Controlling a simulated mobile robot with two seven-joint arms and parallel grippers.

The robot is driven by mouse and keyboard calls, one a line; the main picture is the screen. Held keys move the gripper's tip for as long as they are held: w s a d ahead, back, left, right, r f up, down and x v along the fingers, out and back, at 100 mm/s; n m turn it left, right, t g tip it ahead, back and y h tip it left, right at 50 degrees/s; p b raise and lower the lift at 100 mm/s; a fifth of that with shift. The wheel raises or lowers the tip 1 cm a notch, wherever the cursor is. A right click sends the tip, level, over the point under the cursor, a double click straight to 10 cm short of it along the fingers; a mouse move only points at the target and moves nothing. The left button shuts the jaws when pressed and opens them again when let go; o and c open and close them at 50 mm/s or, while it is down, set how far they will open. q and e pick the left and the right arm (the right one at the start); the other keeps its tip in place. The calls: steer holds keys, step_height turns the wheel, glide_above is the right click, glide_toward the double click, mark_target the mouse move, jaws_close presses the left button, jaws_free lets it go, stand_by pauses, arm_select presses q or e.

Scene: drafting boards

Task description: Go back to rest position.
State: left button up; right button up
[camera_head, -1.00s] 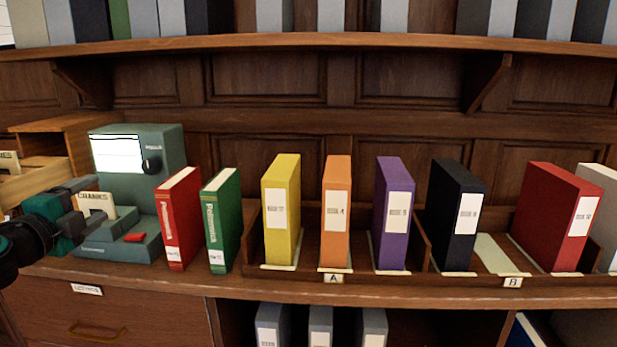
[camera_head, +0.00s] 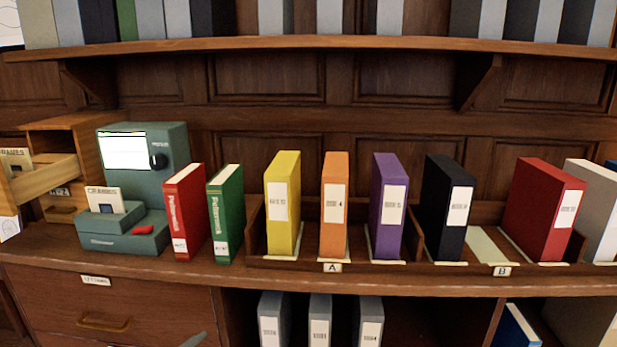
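A small grey-green tip (camera_head: 195,341) pokes in at the bottom edge, in front of the lower cabinet. It looks like a bit of my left gripper. The rest of that gripper is out of the frame, so its opening is hidden. My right gripper does not show. The card marked CRANKS (camera_head: 105,200) stands in the green desk machine (camera_head: 140,160), with no gripper near it.
A red book (camera_head: 184,212) and a green book (camera_head: 226,213) stand beside the machine. Binders in yellow (camera_head: 282,205), orange (camera_head: 334,207), purple (camera_head: 389,206), black (camera_head: 449,209) and red (camera_head: 546,209) stand in the racks. An open drawer (camera_head: 44,180) juts out at left.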

arm_select(q)
steer(key=s+f+n+g+y, duration=0.3)
steer(key=s+f+n, duration=0.6)
steer(key=s, duration=0.9)
step_height(320, 180, down, 3)
steer(key=shift+f, duration=0.15)
steer(key=shift+w, duration=0.15)
